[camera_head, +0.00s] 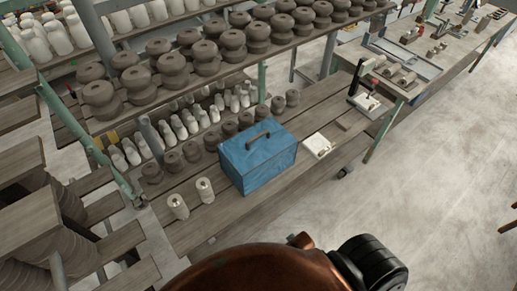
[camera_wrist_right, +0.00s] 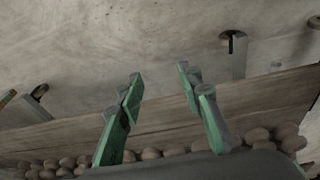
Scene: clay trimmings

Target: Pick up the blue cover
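The blue cover (camera_head: 258,165) is a box-like shape with a dark handle on top. It stands upright on the low wooden shelf in the middle of the head view. Nothing is touching its handle (camera_head: 258,139). My right gripper (camera_wrist_right: 160,82) shows in the right wrist view with its two green fingers apart and nothing between them. The cover does not show in that view. Neither gripper shows in the head view, so I cannot tell their distance to the cover.
Two pale spools (camera_head: 178,206) stand left of the cover, and a small white device (camera_head: 318,145) lies to its right. Rows of grey clay pieces (camera_head: 157,62) fill the shelf above and behind. The floor (camera_head: 430,170) at right is clear.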

